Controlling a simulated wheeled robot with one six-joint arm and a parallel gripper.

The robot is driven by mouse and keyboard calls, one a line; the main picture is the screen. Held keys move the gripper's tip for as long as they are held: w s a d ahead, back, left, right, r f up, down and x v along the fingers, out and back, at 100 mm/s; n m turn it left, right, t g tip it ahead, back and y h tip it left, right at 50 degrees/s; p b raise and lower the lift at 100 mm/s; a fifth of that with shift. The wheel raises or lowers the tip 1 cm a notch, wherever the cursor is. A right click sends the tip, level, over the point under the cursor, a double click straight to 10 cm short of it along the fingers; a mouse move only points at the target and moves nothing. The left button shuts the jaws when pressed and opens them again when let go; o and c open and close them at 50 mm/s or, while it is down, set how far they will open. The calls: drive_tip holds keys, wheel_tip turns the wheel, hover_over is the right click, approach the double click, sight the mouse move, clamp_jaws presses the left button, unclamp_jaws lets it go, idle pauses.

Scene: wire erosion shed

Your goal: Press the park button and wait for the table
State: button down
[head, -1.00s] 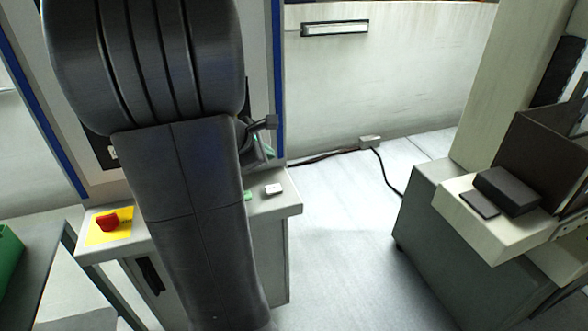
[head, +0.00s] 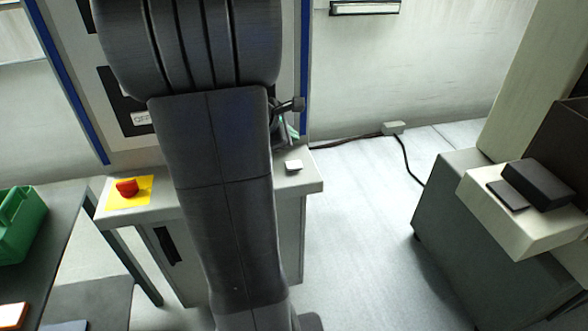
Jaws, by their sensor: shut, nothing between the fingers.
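A control cabinet has a sloping grey desk (head: 312,186) in front of me. I cannot read which one is the park button. My dark arm crosses the middle of the desk and hides it. My gripper (head: 289,131) shows only partly past the arm's right edge, above and behind the white button. It looks shut and empty, apart from the button. The machine table cannot be made out.
A green bin (head: 18,226) stands on a dark bench (head: 66,215) at the left. A grey cabinet (head: 450,220) with a pale ledge (head: 510,222) and dark blocks (head: 537,184) stands right. The floor between is clear except for a cable (head: 407,163) near the wall.

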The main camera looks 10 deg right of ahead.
drive_tip(key=b, duration=0.5)
approach(299, 160)
drive_tip(key=shift+r+x, duration=0.25)
drive_tip(key=shift+x, duration=2.1)
drive_tip(key=shift+w+d+f, duration=0.1)
drive_tip(key=shift+w+d, duration=0.05)
drive_tip(key=shift+f+b, duration=0.3)
